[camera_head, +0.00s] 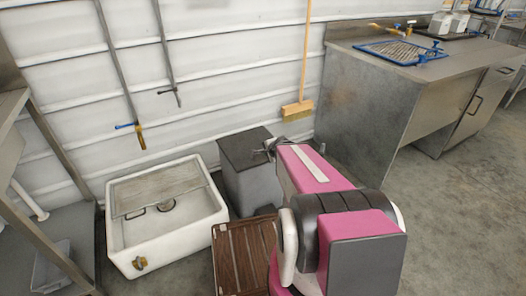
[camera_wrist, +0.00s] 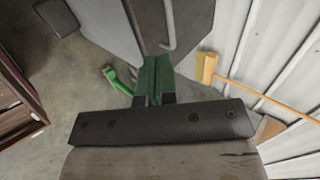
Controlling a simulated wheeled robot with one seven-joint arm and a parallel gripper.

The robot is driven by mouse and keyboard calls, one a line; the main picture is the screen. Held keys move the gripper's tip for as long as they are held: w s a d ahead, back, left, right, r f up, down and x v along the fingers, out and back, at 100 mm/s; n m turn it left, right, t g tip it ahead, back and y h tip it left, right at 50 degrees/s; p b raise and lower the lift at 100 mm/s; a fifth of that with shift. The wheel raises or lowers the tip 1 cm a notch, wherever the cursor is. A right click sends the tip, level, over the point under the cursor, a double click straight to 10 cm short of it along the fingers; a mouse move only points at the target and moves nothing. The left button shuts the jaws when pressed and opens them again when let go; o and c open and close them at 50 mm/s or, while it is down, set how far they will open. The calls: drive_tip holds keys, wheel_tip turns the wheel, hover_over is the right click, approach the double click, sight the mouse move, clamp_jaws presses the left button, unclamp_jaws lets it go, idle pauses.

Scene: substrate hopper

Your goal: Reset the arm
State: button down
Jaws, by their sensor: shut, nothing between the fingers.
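My arm reaches forward from the lower right of the head view. My gripper (camera_head: 268,148) is at its far end, small and dark, against the wall and near the right side of the grey bin's (camera_head: 250,185) dark top. I cannot tell its height above the bin. In the wrist view the dark green fingers of my gripper (camera_wrist: 154,75) are together in the middle, in front of a dark bolted bar. They are shut with nothing held. A bright green curved piece (camera_wrist: 117,80) shows left of them; I cannot tell what it belongs to.
A white sink (camera_head: 125,240) stands left of the bin. A brown slatted wooden crate (camera_head: 226,255) is in front of the bin. A broom (camera_head: 297,109) leans on the wall behind. A metal counter (camera_head: 375,110) stands at right. The floor (camera_head: 460,220) at right is clear.

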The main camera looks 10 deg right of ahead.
drive_tip(key=s+a+n+g+h, duration=0.2)
drive_tip(key=s+a+n+g, duration=0.2)
drive_tip(key=s+n+g, duration=0.4)
drive_tip(key=shift+s+f+n+g, duration=0.2)
drive_tip(key=shift+s+n+g, duration=0.3)
drive_tip(key=shift+n, duration=3)
drive_tip(key=shift+w, duration=0.15)
